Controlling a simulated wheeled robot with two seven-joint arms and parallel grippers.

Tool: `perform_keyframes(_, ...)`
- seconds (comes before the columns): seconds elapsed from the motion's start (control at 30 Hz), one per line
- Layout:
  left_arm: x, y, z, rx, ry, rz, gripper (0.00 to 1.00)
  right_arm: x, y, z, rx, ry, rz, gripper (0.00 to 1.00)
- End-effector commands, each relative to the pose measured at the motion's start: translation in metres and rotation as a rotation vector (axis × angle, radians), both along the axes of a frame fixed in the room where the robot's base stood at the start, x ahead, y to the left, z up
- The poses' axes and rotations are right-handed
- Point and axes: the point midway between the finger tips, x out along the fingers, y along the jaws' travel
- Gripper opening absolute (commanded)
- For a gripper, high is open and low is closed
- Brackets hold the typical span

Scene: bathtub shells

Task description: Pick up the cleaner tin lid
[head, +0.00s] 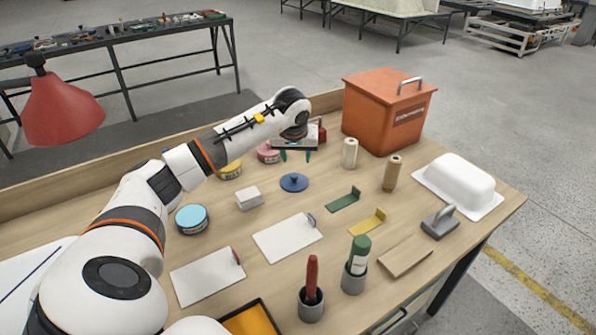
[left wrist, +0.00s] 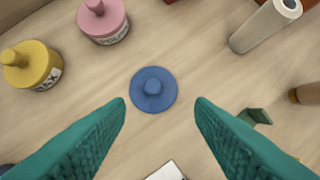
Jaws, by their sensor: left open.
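The blue lid (head: 294,182), a round disc with a small knob on top, lies flat on the bench near its middle. In the left wrist view the lid (left wrist: 153,89) is fully visible, between and just beyond the two teal fingertips. My left gripper (head: 295,156) is open and empty above the bench, apart from the lid. An open-topped tin with light blue contents (head: 192,218) stands to the left of the lid. My right gripper is not in view.
A yellow tin (left wrist: 32,65) and a pink tin (left wrist: 103,20), both with knobbed lids, stand near the lid. A white block (head: 249,198), a cream roll (head: 349,153) and a green angled piece (head: 343,200) are also close. An orange box (head: 388,110) stands at the back.

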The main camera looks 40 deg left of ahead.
Motion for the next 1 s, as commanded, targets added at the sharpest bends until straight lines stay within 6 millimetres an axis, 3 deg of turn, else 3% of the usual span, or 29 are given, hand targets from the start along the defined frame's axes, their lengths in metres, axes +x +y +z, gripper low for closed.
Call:
perform_keyframes(0.1,0.006,0.005,-0.022,-0.004,0.006,0.002,0.49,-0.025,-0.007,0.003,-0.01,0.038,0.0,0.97)
perform_keyframes(0.23,0.012,0.009,-0.04,-0.004,0.003,0.002,0.49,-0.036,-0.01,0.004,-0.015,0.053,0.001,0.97)
perform_keyframes(0.47,0.016,0.015,-0.056,-0.002,0.003,0.002,0.49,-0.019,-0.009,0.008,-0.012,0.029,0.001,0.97)
perform_keyframes(0.6,0.019,0.023,-0.075,-0.004,0.006,0.004,0.49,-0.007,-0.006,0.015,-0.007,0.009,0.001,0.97)
perform_keyframes(0.8,0.026,0.029,-0.096,-0.002,0.002,0.003,0.49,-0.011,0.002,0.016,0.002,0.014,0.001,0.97)
perform_keyframes(1.0,0.027,0.031,-0.098,0.001,0.002,0.002,0.49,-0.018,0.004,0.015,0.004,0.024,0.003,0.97)
